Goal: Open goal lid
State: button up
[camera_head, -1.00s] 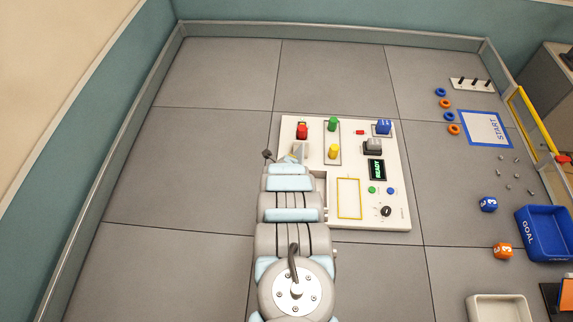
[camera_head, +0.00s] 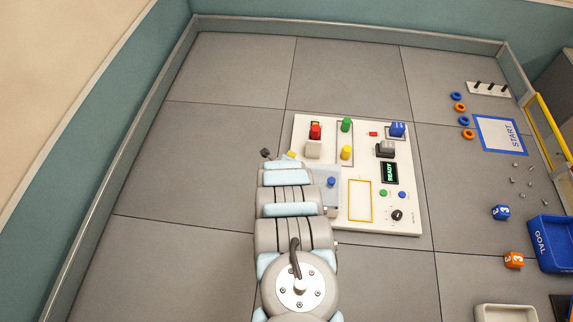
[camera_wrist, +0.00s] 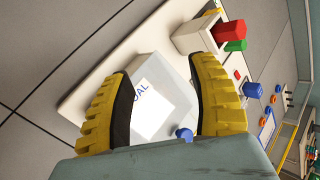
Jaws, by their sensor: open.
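The goal lid (camera_head: 327,195) is a pale grey flap with a blue knob (camera_head: 331,181) at the lower left of the white control panel (camera_head: 385,222). My arm covers its left part. In the wrist view a pale box-like surface (camera_wrist: 176,72) carries a white square with blue letters ending in "AL", and the blue knob (camera_wrist: 184,134) shows near the right finger. My gripper (camera_wrist: 160,72) is open, its yellow fingers either side of this surface; contact cannot be told. In the head view my arm hides most of it.
The panel carries red (camera_head: 315,132), green (camera_head: 346,125), yellow (camera_head: 346,153) and blue (camera_head: 397,129) controls and a "READY" display (camera_head: 390,173). The floor left of the panel is clear.

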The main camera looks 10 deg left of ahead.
jog(key=shift+r, duration=0.15)
jog(key=v, duration=0.7)
dwell(0.8)
jog(key=shift+s, duration=0.1)
jog(key=shift+a, duration=0.1)
dwell(0.5)
